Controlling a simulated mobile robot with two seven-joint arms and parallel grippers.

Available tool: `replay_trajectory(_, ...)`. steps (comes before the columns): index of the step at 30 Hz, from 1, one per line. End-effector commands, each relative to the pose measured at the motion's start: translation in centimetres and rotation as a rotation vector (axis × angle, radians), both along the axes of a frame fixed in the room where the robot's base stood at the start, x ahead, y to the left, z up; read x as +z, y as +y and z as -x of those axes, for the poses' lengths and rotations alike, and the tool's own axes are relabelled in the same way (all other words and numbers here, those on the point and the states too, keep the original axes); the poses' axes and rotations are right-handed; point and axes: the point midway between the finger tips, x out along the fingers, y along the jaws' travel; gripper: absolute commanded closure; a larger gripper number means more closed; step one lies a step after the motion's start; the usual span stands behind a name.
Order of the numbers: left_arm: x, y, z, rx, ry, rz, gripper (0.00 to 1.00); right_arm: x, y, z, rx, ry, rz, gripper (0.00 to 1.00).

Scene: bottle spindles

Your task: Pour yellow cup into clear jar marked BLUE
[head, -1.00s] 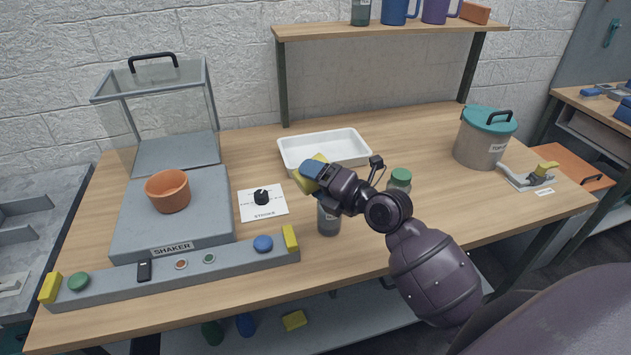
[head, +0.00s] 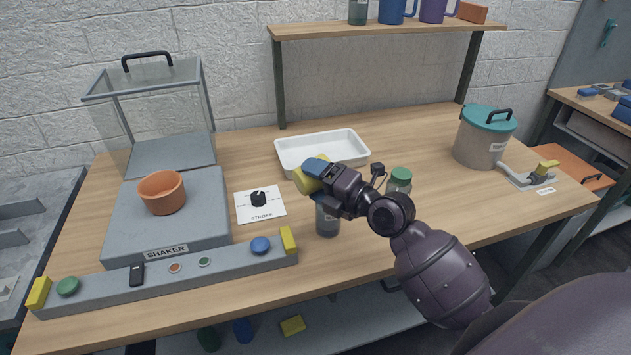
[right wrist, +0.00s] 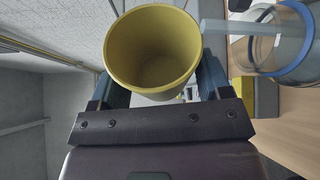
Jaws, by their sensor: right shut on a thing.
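The yellow cup (head: 306,183) is held in my right gripper (head: 315,171), tilted well over. In the right wrist view the jaws are closed on the cup (right wrist: 153,50), and its inside shows no visible contents. A clear jar (head: 328,222) stands upright on the table just below the cup; its label is too small to read. In the right wrist view the open jar (right wrist: 285,50) is at the right, apart from the cup. A pale translucent band (right wrist: 235,27), looking like a stream, runs from the cup's rim to the jar. My left gripper is not in view.
A green-lidded jar (head: 399,181) stands close beside my right wrist. A white tray (head: 300,160) lies behind the gripper. The shaker (head: 215,232) with an orange bowl (head: 162,193) and the stroke dial (head: 259,200) are left. A teal-lidded pot (head: 480,145) stands right.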

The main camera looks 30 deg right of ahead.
Motion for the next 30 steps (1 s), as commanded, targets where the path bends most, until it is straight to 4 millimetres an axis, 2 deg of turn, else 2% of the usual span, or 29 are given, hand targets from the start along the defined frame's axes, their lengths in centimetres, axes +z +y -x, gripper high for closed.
replay_trajectory(20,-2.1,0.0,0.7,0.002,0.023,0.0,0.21,-0.5,-0.3,0.0,0.0,0.0,-0.103,0.53)
replay_trajectory(30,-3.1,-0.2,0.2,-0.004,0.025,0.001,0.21,-0.4,-1.1,0.0,0.0,0.003,-0.28,0.53)
